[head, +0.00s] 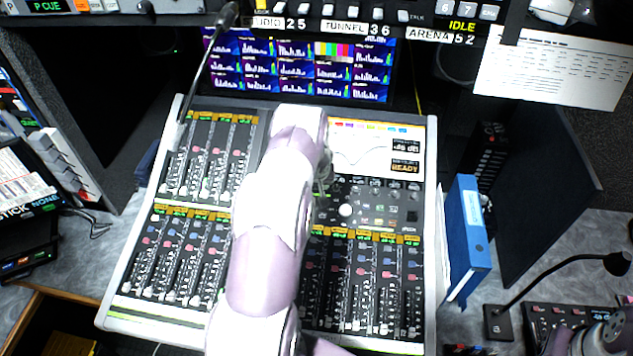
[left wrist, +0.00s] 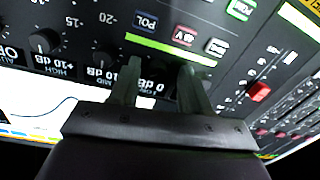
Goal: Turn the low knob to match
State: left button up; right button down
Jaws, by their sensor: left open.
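The mixing console (head: 222,318) fills the middle of the head view, and my left arm reaches across it. My left gripper (head: 324,182) is at the knob section below the white curve screen (head: 365,150), largely hidden by the arm. In the left wrist view my left gripper (left wrist: 162,88) is open, with its two fingers apart close to the panel. Two dark knobs, one at the far left (left wrist: 42,42) and one nearer the fingers (left wrist: 103,58), show beside it with upside-down dB labels. Whether a knob sits between the fingers is unclear. The low knob cannot be told apart.
A thin gooseneck microphone (head: 205,65) leans over the console's upper left. A blue binder (head: 466,235) stands right of the console. Monitors and a button panel (head: 345,28) overhang the back.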

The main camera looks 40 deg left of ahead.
pick_arm(q)
jog(key=shift+d, duration=0.1)
jog(key=shift+w, duration=0.1)
jog(key=c, duration=0.3)
grip_shut()
jog(key=shift+m+b, duration=0.3)
jog(key=shift+f+m+b, duration=0.1)
jog(key=shift+m+b, duration=0.65)
jog(key=shift+m, duration=0.05)
jog(key=shift+m+b, duration=0.5)
jog(key=shift+m, duration=0.3)
jog(key=m, duration=0.3)
jog(key=shift+m+t+b, duration=0.3)
jog(key=shift+b, duration=0.1)
jog(key=m, duration=0.4)
jog(key=shift+r, duration=0.2)
